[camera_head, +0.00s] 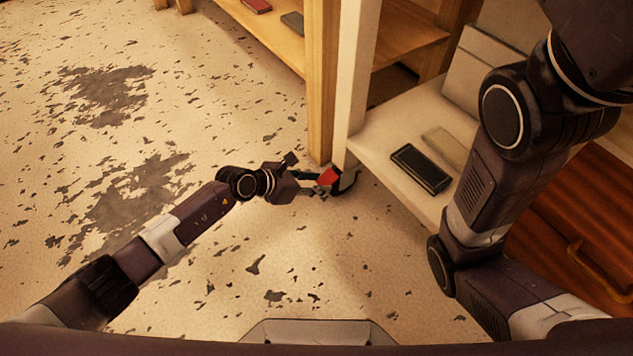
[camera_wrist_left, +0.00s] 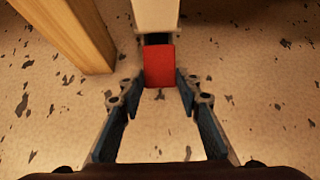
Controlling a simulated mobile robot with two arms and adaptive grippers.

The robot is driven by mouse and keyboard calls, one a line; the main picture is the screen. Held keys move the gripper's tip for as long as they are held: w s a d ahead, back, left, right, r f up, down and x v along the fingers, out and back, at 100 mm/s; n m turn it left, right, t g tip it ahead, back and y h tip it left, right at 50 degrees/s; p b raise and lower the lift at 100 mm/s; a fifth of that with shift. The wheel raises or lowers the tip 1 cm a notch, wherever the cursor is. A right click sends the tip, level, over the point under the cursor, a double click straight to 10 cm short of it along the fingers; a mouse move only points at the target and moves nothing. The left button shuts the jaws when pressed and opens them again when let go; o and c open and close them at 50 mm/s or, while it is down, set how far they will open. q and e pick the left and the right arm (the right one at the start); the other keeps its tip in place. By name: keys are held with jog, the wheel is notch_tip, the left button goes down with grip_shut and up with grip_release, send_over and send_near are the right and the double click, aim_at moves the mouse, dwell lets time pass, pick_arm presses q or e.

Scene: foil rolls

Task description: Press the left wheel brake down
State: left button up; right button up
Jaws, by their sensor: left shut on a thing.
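The left wheel brake shows as a small red pedal (camera_head: 329,176) low at the foot of the pale upright post, just above the floor. It also shows in the left wrist view (camera_wrist_left: 159,66) as a red block below the pale post. A dark curved part, perhaps the wheel (camera_head: 349,183), is beside it. My left gripper (camera_head: 318,183) reaches in from the left at floor level. My right gripper is not in view; only the right arm shows.
A wooden post (camera_head: 320,80) stands close to the left of the pale post (camera_head: 355,70). A pale shelf (camera_head: 385,150) with a dark flat box (camera_head: 420,168) is to the right. The worn floor (camera_head: 200,110) on the left is clear.

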pick_arm(q)
jog(key=o, duration=1.2)
jog(key=shift+c, duration=0.2)
jog(key=v, duration=1.2)
